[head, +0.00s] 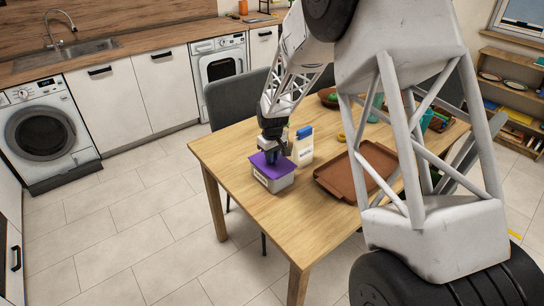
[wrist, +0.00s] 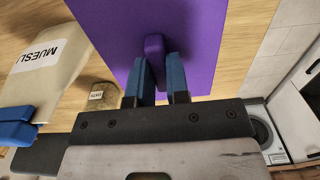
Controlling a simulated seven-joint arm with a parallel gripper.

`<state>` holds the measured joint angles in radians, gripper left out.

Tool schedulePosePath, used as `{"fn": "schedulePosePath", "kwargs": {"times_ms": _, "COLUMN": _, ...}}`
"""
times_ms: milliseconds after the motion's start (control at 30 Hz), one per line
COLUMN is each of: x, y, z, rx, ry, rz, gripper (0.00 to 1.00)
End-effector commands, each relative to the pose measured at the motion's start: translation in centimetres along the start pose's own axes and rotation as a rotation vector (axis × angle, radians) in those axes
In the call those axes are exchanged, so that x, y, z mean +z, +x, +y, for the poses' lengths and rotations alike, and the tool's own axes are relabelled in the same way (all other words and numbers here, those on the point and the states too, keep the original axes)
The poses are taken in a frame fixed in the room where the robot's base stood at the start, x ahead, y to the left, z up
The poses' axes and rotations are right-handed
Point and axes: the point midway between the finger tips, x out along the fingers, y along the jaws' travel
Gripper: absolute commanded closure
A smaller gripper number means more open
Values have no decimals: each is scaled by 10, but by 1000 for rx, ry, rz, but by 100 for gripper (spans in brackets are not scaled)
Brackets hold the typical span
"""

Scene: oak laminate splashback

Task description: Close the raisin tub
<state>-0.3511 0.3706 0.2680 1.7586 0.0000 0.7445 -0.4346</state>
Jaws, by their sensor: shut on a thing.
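The raisin tub (head: 276,184) is a pale grey box with a label on its front, near the left corner of the wooden table. A flat purple lid (head: 260,166) is over its top; I cannot tell whether it rests on the rim or is slightly above it. My gripper (head: 272,156) points down onto the lid. In the wrist view, the blue fingers (wrist: 159,78) are shut on the purple knob (wrist: 154,47) of the lid (wrist: 200,35). The tub is hidden behind the lid there.
A small labelled jar (wrist: 98,97) shows in the wrist view. A brown tray (head: 347,182) lies to the right. Bare table (head: 297,225) lies in front.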

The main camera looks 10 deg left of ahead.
Motion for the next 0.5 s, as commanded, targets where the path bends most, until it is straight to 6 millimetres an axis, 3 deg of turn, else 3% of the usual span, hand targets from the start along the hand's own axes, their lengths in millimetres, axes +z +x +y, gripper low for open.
{"fn": "schedulePosePath", "kwargs": {"times_ms": 367, "x": 0, "y": 1, "z": 0, "rx": 0, "ry": 0, "rz": 0, "gripper": 100}}
{"fn": "schedulePosePath", "kwargs": {"times_ms": 400, "x": 0, "y": 1, "z": 0, "rx": 0, "ry": 0, "rz": 0, "gripper": 83}}
{"fn": "schedulePosePath", "kwargs": {"times_ms": 500, "x": 0, "y": 1, "z": 0, "rx": 0, "ry": 0, "rz": 0, "gripper": 67}}
